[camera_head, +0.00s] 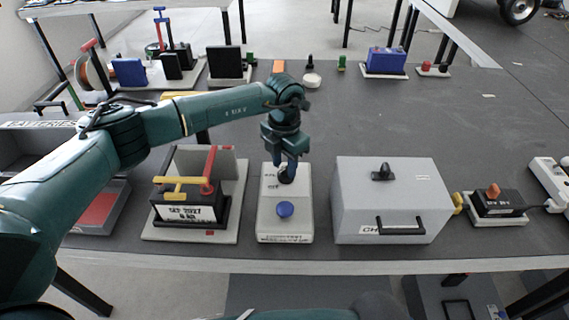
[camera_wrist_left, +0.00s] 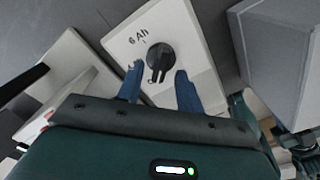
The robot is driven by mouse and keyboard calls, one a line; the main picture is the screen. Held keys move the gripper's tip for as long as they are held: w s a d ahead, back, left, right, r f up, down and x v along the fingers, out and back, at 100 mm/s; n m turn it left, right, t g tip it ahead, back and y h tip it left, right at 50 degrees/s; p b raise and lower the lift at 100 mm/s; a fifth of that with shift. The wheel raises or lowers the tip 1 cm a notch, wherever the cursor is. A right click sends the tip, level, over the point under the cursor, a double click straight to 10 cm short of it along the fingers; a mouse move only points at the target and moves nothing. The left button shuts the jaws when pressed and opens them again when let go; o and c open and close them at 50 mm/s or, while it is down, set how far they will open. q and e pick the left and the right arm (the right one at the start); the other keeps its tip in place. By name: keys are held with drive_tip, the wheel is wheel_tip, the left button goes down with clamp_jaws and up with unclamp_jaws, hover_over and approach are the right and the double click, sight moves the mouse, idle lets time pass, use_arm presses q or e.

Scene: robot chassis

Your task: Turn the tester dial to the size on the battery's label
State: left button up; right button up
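The tester (camera_head: 270,230) is a pale box on the table's front part, with a blue button (camera_head: 285,209) and a dark dial (camera_head: 286,176) behind it. In the left wrist view the black dial (camera_wrist_left: 159,57) has a raised grip, and "6 Ah" is printed beside it; which mark it points to is unclear. My left gripper (camera_wrist_left: 159,68) is open above the tester, with one blue finger on each side of the dial; contact cannot be told. The battery (camera_head: 188,213) stands left of the tester; its white label is small, its lower line seemingly "6 Ah". My right gripper is out of view.
A grey charger-like case (camera_head: 390,205) with a black handle stands close right of the tester. The battery's stand (camera_head: 160,232) has red and yellow levers. A grey bin (camera_head: 40,150) is at left. The table's middle right is clear.

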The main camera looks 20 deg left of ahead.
use_arm(q)
drive_tip(key=shift+f, duration=0.7)
drive_tip(key=shift+c, duration=0.5)
clamp_jaws()
